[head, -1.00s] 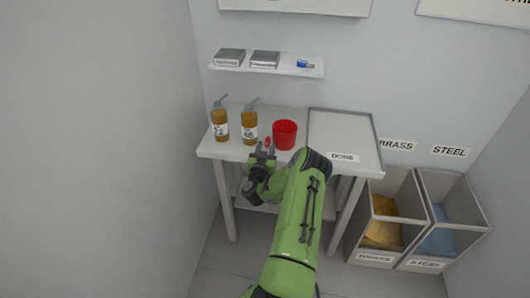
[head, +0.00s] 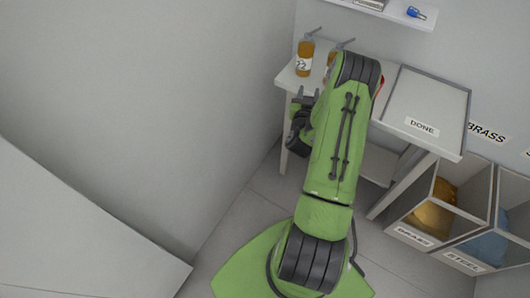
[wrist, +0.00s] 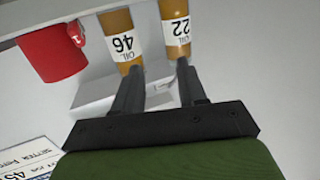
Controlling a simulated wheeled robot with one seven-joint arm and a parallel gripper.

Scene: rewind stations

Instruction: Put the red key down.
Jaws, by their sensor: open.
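My gripper (head: 303,96) is in front of the table's left front edge in the head view. In the wrist view its two fingers (wrist: 156,64) are apart with nothing between them. A small red piece with a white mark, which looks like the red key (wrist: 77,36), shows at the edge of the red cup (wrist: 45,55) in the wrist view, apart from my fingers. I cannot tell whether it touches the cup. In the head view my arm hides the key and all but a red sliver of the cup (head: 380,87).
Oil bottles 22 (head: 303,60) and 46 (head: 331,62) stand on the table, close beyond my fingers in the wrist view. The DONE tray (head: 440,92) is at the table's right. Brass (head: 433,213) and steel (head: 490,245) bins stand on the floor. A blue key (head: 416,12) lies on the shelf.

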